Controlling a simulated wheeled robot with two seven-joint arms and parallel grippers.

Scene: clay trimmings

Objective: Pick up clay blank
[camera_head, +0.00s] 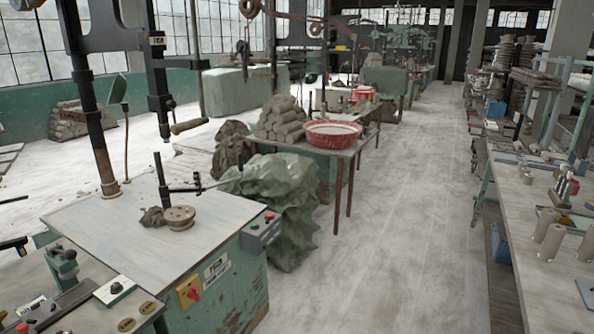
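Several grey-brown clay rolls, which look like clay blanks (283,122), lie stacked in a pile on a table (357,148) in the middle distance. A second pile of similar rolls (80,122) lies by the green wall at the left. A small dark lump of clay trimmings (152,217) lies on the near machine table (90,215), beside a round wheel head (180,217). Neither of my grippers shows in the head view, so nothing can be seen held.
A red basin (332,140) stands right of the roll pile. A green plastic-covered heap (275,205) sits on the floor beside the near machine. A long bench (540,270) with grey cylinders (551,241) runs along the right. The central floor aisle (405,220) is clear.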

